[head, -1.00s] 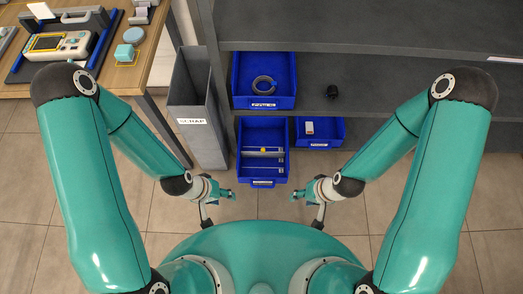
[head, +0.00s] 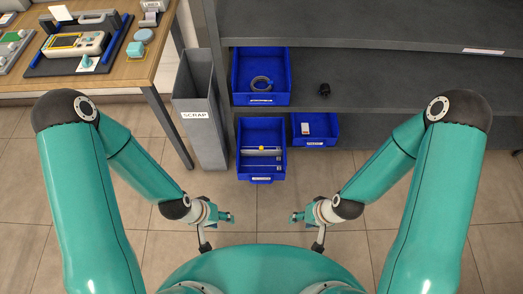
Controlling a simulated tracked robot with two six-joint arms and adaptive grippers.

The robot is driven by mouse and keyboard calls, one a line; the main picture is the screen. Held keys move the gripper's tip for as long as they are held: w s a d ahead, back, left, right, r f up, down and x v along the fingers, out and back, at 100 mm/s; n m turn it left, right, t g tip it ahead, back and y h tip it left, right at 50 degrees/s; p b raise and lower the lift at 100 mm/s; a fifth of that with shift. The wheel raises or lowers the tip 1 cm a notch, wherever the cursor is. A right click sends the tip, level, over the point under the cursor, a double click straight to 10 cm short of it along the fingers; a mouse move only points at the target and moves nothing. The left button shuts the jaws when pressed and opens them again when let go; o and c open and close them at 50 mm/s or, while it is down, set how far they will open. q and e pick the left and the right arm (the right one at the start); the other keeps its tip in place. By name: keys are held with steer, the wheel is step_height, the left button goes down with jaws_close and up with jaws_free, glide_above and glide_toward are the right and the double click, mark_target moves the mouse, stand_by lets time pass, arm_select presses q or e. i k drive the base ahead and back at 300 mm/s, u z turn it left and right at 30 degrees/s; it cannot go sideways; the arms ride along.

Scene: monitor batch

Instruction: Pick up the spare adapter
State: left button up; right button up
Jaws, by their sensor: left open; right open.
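No label or print marks out the spare adapter, so I cannot tell for sure which thing it is. A small black object (head: 324,90) sits on the lower shelf, right of a blue bin. A small white piece with an orange end (head: 305,129) lies in the small blue bin (head: 318,142) under that shelf. My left gripper (head: 230,218) is open and empty over the floor, in front of the bins. My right gripper (head: 295,217) is open and empty to its right. Both are well apart from the shelf and bins.
A blue bin with a grey coil (head: 262,83) stands on the shelf (head: 400,85). Another blue bin (head: 261,172) below holds a grey bar with a yellow spot. A grey SCRAP bin (head: 205,140) and a wooden table (head: 130,70) with devices stand left. The floor ahead is clear.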

mark_target(325, 90)
steer(key=z, duration=0.45)
steer(key=i, duration=0.15)
steer(key=u, duration=2.2)
steer(key=i, duration=0.7)
steer(key=z, duration=4.2)
steer(key=k, duration=0.1)
steer(key=u, duration=2.3)
steer(key=i, duration=0.5)
